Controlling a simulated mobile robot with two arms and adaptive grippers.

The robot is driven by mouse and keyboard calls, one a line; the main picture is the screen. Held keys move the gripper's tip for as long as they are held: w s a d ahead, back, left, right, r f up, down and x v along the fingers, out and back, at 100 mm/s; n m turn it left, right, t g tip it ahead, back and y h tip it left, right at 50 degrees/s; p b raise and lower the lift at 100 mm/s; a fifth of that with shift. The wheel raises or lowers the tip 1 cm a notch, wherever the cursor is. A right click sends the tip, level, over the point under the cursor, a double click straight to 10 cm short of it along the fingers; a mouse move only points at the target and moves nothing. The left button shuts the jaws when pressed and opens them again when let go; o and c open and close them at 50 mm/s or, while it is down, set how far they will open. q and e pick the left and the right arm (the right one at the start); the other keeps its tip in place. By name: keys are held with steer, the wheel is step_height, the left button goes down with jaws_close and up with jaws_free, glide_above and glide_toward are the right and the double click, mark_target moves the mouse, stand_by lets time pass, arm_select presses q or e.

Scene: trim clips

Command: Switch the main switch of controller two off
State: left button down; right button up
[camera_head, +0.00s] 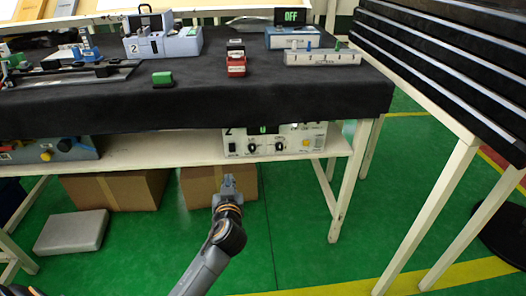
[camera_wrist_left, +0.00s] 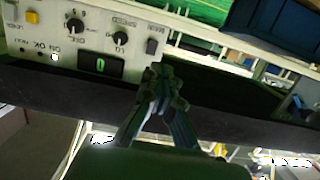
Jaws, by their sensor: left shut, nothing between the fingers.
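Controller two (camera_head: 270,142) is a white box on the shelf under the table, with a "2" at its left, a display, two dark knobs and a yellow button. A small dark rocker switch (camera_head: 232,147) sits at the left end of its front. In the left wrist view the panel (camera_wrist_left: 85,25) appears upside down, with its lit display (camera_wrist_left: 101,65) and the dark switch (camera_wrist_left: 151,46). My left gripper (camera_head: 228,181) is shut and empty, in front of and below the switch. In the wrist view its fingertips (camera_wrist_left: 161,75) appear near the switch; contact cannot be told.
The shelf edge (camera_head: 180,152) runs below the controller, with cardboard boxes (camera_head: 115,188) beneath. Another device (camera_head: 48,150) is at the shelf's left. The black-covered table (camera_head: 270,98) overhangs above. A table leg (camera_head: 345,180) stands at the right; green floor is open in front.

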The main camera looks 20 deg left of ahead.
arm_select(q)
steer(key=shift+w+d+r, duration=0.2)
steer(key=shift+w+r, duration=0.25)
steer(key=shift+r, duration=0.25)
arm_select(e)
steer(key=shift+s+d+r, duration=0.15)
steer(key=shift+r, duration=0.2)
arm_select(q)
steer(key=b, duration=0.2)
glide_toward(231, 150)
steer(key=x, duration=0.5)
steer(key=shift+w, duration=0.1)
steer(key=shift+w+a+f, duration=0.15)
steer(key=shift+w+a, duration=0.1)
steer(key=shift+w, duration=0.15)
steer(key=shift+w+a, duration=0.25)
steer(key=shift+w, duration=0.15)
arm_select(e)
steer(key=shift+w+a+f+t, duration=0.15)
steer(key=shift+w+f+t, duration=0.1)
steer(key=shift+w+f, duration=0.25)
steer(key=shift+w+a+f+t, duration=0.15)
steer(key=shift+w+f+t, duration=0.15)
steer(key=shift+w, duration=0.3)
arm_select(q)
steer(key=shift+f, duration=0.1)
